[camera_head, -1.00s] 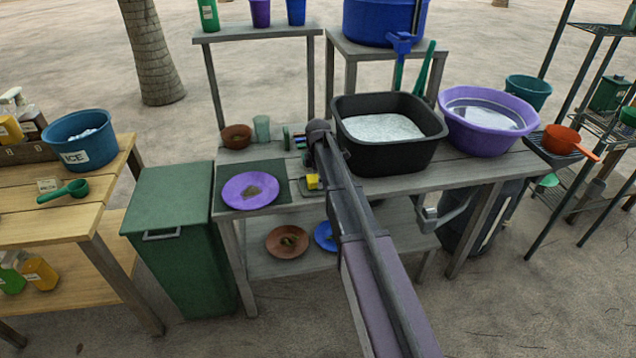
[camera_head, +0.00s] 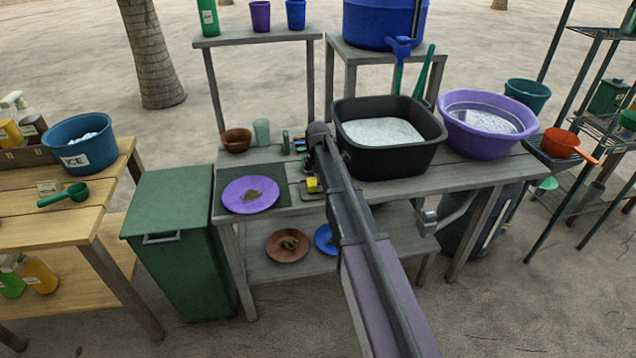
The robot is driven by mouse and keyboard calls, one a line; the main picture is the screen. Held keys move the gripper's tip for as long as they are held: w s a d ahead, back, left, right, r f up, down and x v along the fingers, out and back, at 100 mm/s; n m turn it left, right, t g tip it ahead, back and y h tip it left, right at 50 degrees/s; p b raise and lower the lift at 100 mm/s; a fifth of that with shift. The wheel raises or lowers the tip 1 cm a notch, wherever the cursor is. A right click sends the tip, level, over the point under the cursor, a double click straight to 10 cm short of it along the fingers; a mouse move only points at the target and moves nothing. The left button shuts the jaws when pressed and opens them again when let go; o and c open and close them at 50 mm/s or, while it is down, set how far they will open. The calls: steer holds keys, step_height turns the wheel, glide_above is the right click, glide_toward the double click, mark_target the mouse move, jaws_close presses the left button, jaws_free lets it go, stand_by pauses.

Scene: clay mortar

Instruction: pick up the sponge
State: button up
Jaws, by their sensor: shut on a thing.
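The small yellow sponge (camera_head: 312,185) is at the front of the grey wooden table, just right of the purple plate, with a dark patch beneath it. My arm reaches up from the bottom of the view, and its wrist is above the table just behind the sponge. My gripper (camera_head: 311,172) points down at the sponge and is shut on it. The fingers are small and partly hidden by my arm. I cannot tell whether the sponge is clear of the tabletop.
A purple plate (camera_head: 250,194) lies on a dark mat to the left. A black basin (camera_head: 388,160) stands close to the right of my arm, with a purple basin (camera_head: 487,135) beyond. A brown bowl (camera_head: 236,140) and a pale cup (camera_head: 262,132) stand behind. A green bin (camera_head: 180,245) is at left.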

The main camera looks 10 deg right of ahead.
step_height(320, 180, up, 18)
steer(key=p, duration=1.7)
steer(key=shift+f, duration=0.2)
steer(key=o, duration=0.3)
steer(key=c, duration=0.4)
steer(key=shift+a, duration=0.1)
